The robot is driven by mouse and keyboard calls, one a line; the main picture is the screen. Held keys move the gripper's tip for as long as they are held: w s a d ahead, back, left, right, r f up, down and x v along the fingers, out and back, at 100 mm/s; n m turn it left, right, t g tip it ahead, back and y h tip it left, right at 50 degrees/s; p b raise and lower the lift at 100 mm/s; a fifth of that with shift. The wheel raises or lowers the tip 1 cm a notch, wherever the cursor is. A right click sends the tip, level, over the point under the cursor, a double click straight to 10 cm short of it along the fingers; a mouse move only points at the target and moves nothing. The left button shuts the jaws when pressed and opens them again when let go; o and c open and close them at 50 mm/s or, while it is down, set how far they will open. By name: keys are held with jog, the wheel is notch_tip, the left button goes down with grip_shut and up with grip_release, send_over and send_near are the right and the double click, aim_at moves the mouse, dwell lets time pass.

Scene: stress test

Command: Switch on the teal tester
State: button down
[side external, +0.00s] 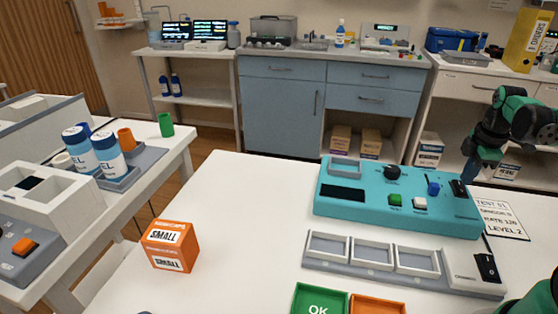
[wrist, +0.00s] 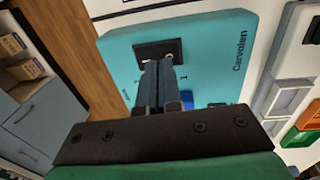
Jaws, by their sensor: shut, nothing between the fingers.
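The teal tester (side external: 335,208) lies on the white table in the side external view. It has a dark display, a black knob (side external: 392,172), a green button (side external: 395,200), a white button (side external: 420,203), a blue control (side external: 433,188) and a black switch (side external: 459,188) at its right end. In the wrist view the teal tester (wrist: 120,50) fills the middle, with the black switch plate (wrist: 146,50) near its edge. My gripper (wrist: 160,62) is shut and empty, its fingertips at the switch plate. The fingers partly hide the switch; contact and its position cannot be told.
A grey tray (side external: 375,273) with several compartments lies in front of the tester. Green (side external: 318,298) and orange (side external: 378,304) bins stand at the front edge of view. A printed card (side external: 503,218) lies right of the tester. An orange box (side external: 170,246) stands left; the table between is clear.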

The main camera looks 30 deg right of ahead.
aim_at(462, 190)
notch_tip(462, 190, up, 13)
jog(key=s+a, duration=0.1)
jog(key=shift+s+a+f, duration=0.15)
jog(key=shift+f, duration=0.05)
jog(key=shift+w+d, duration=0.5)
jog(key=shift+w, duration=0.05)
jog(key=shift+f, duration=0.1)
jog(key=f, duration=0.4)
jog(key=w+d+f, duration=0.1)
jog(key=f, duration=0.8)
jog(key=shift+w+d+f, duration=0.15)
jog(key=shift+w+f, duration=0.05)
jog(key=shift+f, duration=0.2)
